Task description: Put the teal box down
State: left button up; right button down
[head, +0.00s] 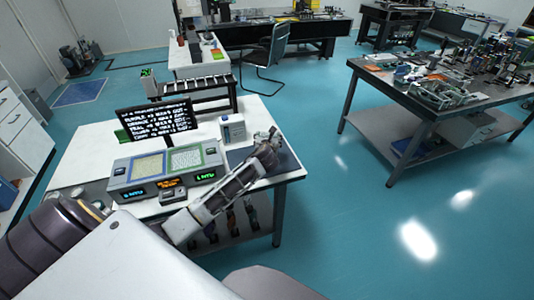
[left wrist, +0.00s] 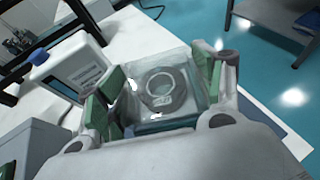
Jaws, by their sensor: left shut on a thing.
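The teal box (left wrist: 165,88) is a clear, teal-edged box with a grey ring-shaped piece inside. It sits between the green finger pads of my left gripper (left wrist: 157,84) in the left wrist view. In the head view my left gripper (head: 266,148) is over the right end of the white table, above a dark blue mat (head: 238,157). The gripper hides the box there, and I cannot tell whether the box touches the mat. My right gripper is not in view.
A console with two trays (head: 168,168) and a black text screen (head: 156,119) stand further left. The white table (head: 278,160) ends just right of the gripper.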

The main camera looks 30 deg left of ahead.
pick_arm(q)
jog(key=shift+f, duration=1.65)
jog(key=shift+f, duration=1.9)
jog(key=o, duration=1)
jog(key=shift+f, duration=0.1)
jog(key=shift+o, duration=0.2)
jog(key=shift+v, duration=6.05)
jog(key=shift+o, duration=0.4)
jog(key=shift+w, duration=0.1)
